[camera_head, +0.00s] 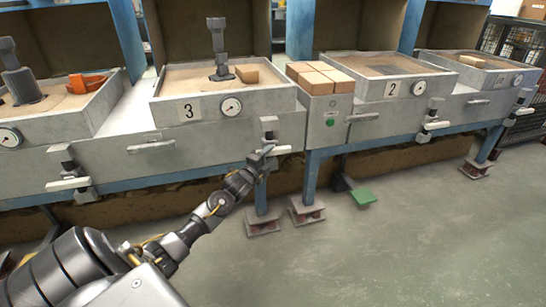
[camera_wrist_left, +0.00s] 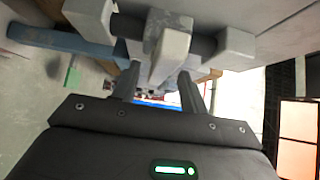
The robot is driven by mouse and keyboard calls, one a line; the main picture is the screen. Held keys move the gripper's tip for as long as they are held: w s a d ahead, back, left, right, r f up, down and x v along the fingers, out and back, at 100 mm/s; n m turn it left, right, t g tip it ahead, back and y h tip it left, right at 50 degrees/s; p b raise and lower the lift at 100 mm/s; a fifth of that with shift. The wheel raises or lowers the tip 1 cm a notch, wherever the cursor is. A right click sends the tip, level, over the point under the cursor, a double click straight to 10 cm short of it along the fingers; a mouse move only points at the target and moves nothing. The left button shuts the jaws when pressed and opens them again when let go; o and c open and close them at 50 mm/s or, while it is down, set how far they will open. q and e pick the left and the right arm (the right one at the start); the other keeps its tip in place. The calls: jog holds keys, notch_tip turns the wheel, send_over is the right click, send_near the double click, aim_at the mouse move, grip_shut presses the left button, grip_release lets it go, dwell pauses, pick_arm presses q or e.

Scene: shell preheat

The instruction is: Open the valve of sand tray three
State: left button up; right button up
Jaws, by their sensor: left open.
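Sand tray three (camera_head: 185,108) is the grey bench tray marked with a 3 and a round gauge. Its valve (camera_head: 269,127) sits on the front right of the bench, with a pale lever handle (camera_head: 276,150) that looks roughly level. My left gripper (camera_head: 263,152) is at the valve, close to the handle. In the left wrist view the valve (camera_wrist_left: 170,45) fills the top, and the left gripper (camera_wrist_left: 163,88) has its fingers apart, with pale valve parts just beyond and between the tips. I cannot tell whether they touch. My right gripper is out of view.
Sand tray two (camera_head: 395,88) is to the right, and another tray (camera_head: 55,118) with its own valve (camera_head: 68,178) is to the left. Orange bricks (camera_head: 320,77) sit between trays two and three. A green pedal (camera_head: 363,196) is on the floor. The front floor is clear.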

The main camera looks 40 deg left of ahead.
aim_at(270, 154)
pick_arm(q)
jog(key=shift+w+a+b, duration=0.15)
jog(key=shift+w+b, duration=0.05)
jog(key=shift+w, duration=0.65)
jog(key=shift+w+a+b, duration=0.15)
jog(key=shift+w+b, duration=0.05)
jog(key=shift+w, duration=0.6)
